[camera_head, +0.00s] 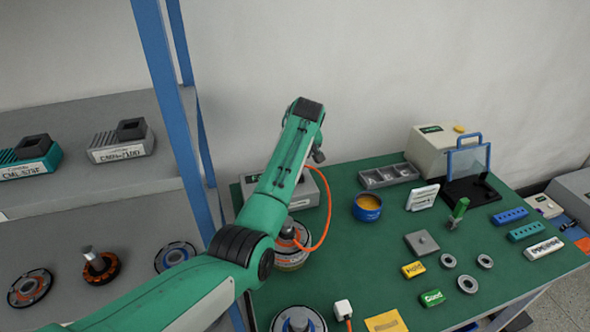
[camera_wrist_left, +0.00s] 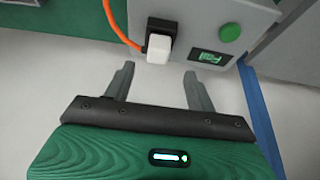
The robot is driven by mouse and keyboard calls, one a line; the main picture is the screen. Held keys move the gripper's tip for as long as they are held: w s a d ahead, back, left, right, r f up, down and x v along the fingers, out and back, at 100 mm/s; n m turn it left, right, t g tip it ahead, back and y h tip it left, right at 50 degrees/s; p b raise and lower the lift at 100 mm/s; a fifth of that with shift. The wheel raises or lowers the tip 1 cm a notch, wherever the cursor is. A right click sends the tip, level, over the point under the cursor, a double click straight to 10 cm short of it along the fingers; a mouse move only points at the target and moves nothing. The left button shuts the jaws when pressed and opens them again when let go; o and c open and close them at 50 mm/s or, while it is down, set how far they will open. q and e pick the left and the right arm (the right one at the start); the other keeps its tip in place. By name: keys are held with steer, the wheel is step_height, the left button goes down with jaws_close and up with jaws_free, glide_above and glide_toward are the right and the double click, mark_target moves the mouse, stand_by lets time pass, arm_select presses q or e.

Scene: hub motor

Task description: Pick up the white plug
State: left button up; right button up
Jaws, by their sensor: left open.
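In the left wrist view, a white plug (camera_wrist_left: 158,49) sits at a black socket on the face of a grey box (camera_wrist_left: 215,15). An orange cable (camera_wrist_left: 118,28) runs beside it. My left gripper (camera_wrist_left: 160,80) is open and empty, its two fingers apart and pointing toward the plug, with a gap between. In the head view my green left arm reaches over the table toward the grey box (camera_head: 306,192) with the orange cable. The arm hides that plug and the gripper there. Another white block (camera_head: 343,308) with an orange-red stem stands at the table's front.
The green table (camera_head: 350,240) also holds a blue round tin (camera_head: 367,207), a grey tray (camera_head: 388,176), a clear-fronted device (camera_head: 470,170) and several small parts. Motor assemblies stand beneath and beside my arm. A blue-framed shelf (camera_head: 165,90) is at left.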

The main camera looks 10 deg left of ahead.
arm_select(q)
steer(key=x, duration=0.2)
steer(key=shift+w+f, duration=0.2)
steer(key=shift+f, duration=0.3)
steer(key=shift+p+x, duration=0.35)
steer(key=shift+x, duration=2.05)
steer(key=shift+d, duration=0.1)
jaws_close()
